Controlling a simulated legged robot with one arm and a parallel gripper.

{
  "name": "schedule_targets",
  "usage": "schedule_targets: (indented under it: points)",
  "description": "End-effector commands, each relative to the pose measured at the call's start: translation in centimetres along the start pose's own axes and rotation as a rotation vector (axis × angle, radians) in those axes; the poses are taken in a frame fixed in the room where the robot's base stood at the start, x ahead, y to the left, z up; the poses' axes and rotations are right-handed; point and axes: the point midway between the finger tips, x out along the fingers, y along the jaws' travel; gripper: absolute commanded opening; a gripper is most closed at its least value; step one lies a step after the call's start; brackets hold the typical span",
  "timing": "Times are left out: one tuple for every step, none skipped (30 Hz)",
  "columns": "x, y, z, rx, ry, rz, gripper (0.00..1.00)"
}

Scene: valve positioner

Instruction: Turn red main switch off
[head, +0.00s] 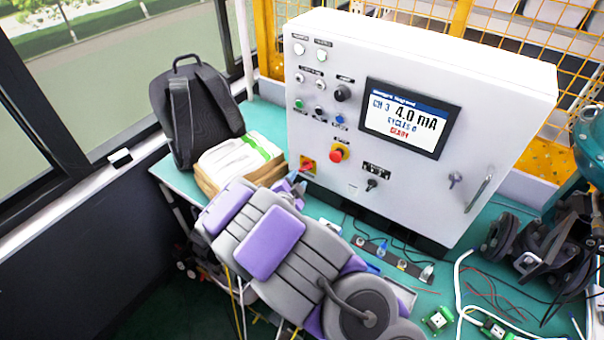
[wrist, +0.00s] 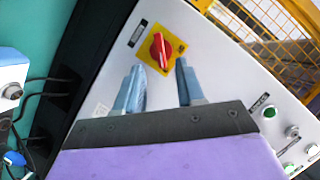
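The red main switch (head: 308,164) sits on a yellow plate low on the left side of the white control cabinet's front. In the wrist view, the red rotary handle of the switch (wrist: 159,51) shows clearly on its square yellow plate. My gripper (wrist: 160,65) is open, with its two blue-grey fingers apart and nothing between them that it grips. The switch appears just beyond the fingertips, roughly between them. In the head view, my gripper (head: 293,186) is just below and left of the switch, and my arm hides part of the bench.
The white cabinet (head: 300,110) carries buttons, a screen (head: 409,117) and a red mushroom button (head: 338,153) right of the switch. A stack of paper (head: 236,160) and a black backpack (head: 196,115) stand left of the cabinet.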

Motion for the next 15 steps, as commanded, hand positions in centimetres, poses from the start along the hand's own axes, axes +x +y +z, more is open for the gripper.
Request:
schedule_targets:
  points:
    - [0.9,0.2,0.0,0.001,0.001,0.001,0.38]
    - [1.3,0.2,0.1,0.000,0.001,0.002,0.38]
    - [1.9,0.3,0.1,-0.001,0.001,0.003,0.38]
    - [2.3,0.3,0.1,-0.001,0.000,0.004,0.38]
    - [2.8,0.3,0.1,0.000,0.000,0.004,0.38]
    - [3.3,0.3,0.1,0.001,0.000,0.004,0.38]
    - [3.7,0.2,0.1,0.001,-0.001,0.004,0.38]
    - [4.1,0.2,0.0,0.003,0.000,0.004,0.38]
    - [4.5,0.2,0.0,0.003,-0.001,0.004,0.38]
    - [4.8,0.2,0.0,0.003,-0.001,0.004,0.38]
    - [5.1,0.3,-0.1,0.002,-0.001,0.004,0.38]
    - [5.3,0.3,-0.1,0.001,-0.001,0.004,0.38]
    - [5.5,0.2,-0.1,0.000,-0.001,0.003,0.38]
    - [5.7,0.2,-0.1,0.001,-0.001,0.003,0.38]
    - [5.8,0.2,-0.1,0.001,-0.001,0.003,0.38]
